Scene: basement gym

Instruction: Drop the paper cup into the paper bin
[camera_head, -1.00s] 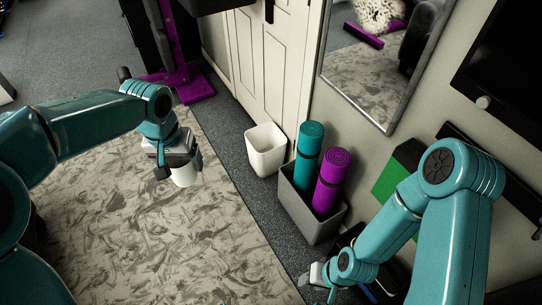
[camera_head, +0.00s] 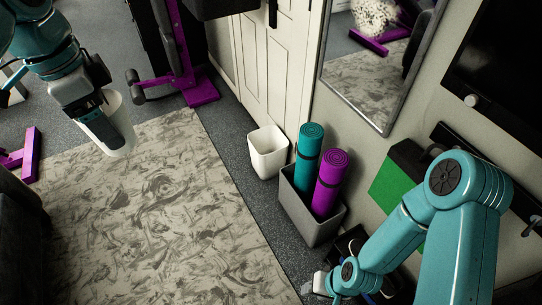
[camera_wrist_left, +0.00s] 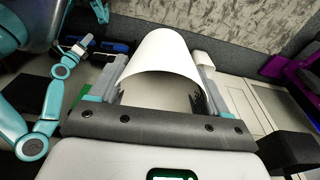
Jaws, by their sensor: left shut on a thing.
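My left gripper (camera_head: 100,122) is at the upper left of the head view, shut on the white paper cup (camera_head: 119,117). The cup is tilted and held in the air, left of the bin and well apart from it. In the left wrist view the cup (camera_wrist_left: 162,58) sits between the two fingers. The white paper bin (camera_head: 267,152) stands on the dark floor against the wall by the door; no contents can be made out. My right gripper (camera_head: 314,284) is at the bottom of the head view, small and partly cut off; its fingers are unclear.
A grey box (camera_head: 309,215) beside the bin holds a teal rolled mat (camera_head: 309,150) and a purple one (camera_head: 329,180). A mirror (camera_head: 375,70) leans on the wall. A patterned rug (camera_head: 160,220) covers open floor. Purple gym equipment (camera_head: 200,90) stands behind.

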